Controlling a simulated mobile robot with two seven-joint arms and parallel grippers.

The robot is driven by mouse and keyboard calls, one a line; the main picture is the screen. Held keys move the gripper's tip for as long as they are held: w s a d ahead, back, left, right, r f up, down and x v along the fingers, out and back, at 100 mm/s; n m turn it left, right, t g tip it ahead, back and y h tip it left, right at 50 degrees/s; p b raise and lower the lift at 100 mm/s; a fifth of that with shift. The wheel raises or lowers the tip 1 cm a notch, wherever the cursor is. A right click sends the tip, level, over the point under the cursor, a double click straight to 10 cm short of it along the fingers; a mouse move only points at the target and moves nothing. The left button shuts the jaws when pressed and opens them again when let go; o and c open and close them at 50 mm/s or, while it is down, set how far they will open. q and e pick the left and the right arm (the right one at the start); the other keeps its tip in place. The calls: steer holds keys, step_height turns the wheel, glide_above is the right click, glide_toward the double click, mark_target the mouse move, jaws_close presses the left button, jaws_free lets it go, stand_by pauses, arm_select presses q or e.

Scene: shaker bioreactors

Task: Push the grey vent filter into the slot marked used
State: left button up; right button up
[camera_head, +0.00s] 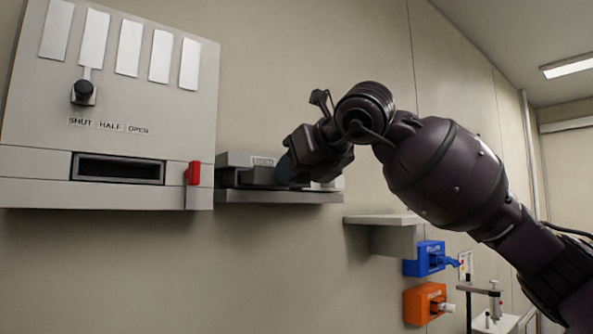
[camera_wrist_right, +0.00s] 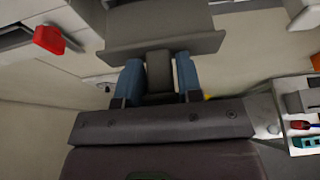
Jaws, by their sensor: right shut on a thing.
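My right gripper (camera_head: 287,170) is at the small grey wall holder (camera_head: 275,197), right of the large panel. In the right wrist view its two blue fingers (camera_wrist_right: 159,80) are shut on a dark grey block (camera_wrist_right: 160,70), which I take for the grey vent filter. The block's far end meets the edge of a grey plate (camera_wrist_right: 165,35), and how far it sits inside the slot is hidden. A small label (camera_head: 263,161) on the holder is too small to read. My left gripper is not in view.
The large panel (camera_head: 105,105) has a black knob (camera_head: 83,92), a dark recess (camera_head: 118,169) and a red lever (camera_head: 192,173) close left of the holder. Lower right are a grey shelf (camera_head: 383,219) and blue (camera_head: 426,258) and orange (camera_head: 420,304) wall units. Wall below the holder is bare.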

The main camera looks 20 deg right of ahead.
steer(key=shift+w+a+p, duration=0.15)
steer(key=shift+w+a, duration=0.2)
steer(key=shift+w, duration=0.65)
steer(key=shift+w+a+p, duration=0.1)
steer(key=shift+w+a, duration=0.3)
steer(key=shift+w, duration=0.65)
steer(key=shift+w+a+p, duration=0.15)
steer(key=shift+w+a, duration=0.2)
steer(key=shift+w, duration=0.65)
stand_by(4.4)
steer(key=o, duration=1)
